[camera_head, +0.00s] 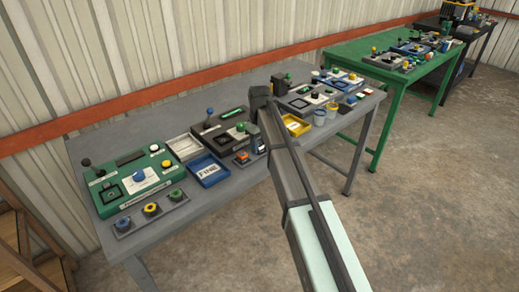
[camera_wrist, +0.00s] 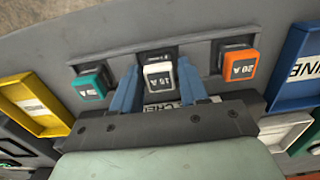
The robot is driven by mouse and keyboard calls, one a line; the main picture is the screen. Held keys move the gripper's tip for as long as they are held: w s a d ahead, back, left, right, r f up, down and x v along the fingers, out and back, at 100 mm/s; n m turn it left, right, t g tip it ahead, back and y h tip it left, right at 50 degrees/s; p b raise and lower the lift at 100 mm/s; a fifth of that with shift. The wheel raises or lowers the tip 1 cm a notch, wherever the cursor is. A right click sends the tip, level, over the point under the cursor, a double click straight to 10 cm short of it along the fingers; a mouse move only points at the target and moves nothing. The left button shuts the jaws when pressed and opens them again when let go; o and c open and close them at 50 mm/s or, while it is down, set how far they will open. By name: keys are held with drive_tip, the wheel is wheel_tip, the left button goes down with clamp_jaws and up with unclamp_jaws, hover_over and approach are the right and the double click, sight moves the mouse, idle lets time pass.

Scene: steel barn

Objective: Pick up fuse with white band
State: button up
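The fuse with the white band, marked 15 A (camera_wrist: 158,76), stands upright in the middle slot of a dark grey holder (camera_wrist: 193,52) in the wrist view. My gripper (camera_wrist: 158,84) is open, with one blue finger on the left and one on the right of this fuse. I cannot tell whether the fingers touch it. A teal-banded fuse (camera_wrist: 89,84) stands to the left and an orange-banded 20 A fuse (camera_wrist: 240,66) to the right in the same holder. In the head view the orange fuse (camera_head: 241,158) shows, and my arm hides much of the gripper area.
A yellow tray (camera_wrist: 38,105) is at the left and a blue labelled tray (camera_wrist: 300,68) at the right in the wrist view. A white tray (camera_wrist: 284,131) is near it. The grey table (camera_head: 205,205) also holds a green panel (camera_head: 135,180) and several control boxes.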

drive_tip(key=c, duration=0.7)
drive_tip(key=shift+c, duration=0.2)
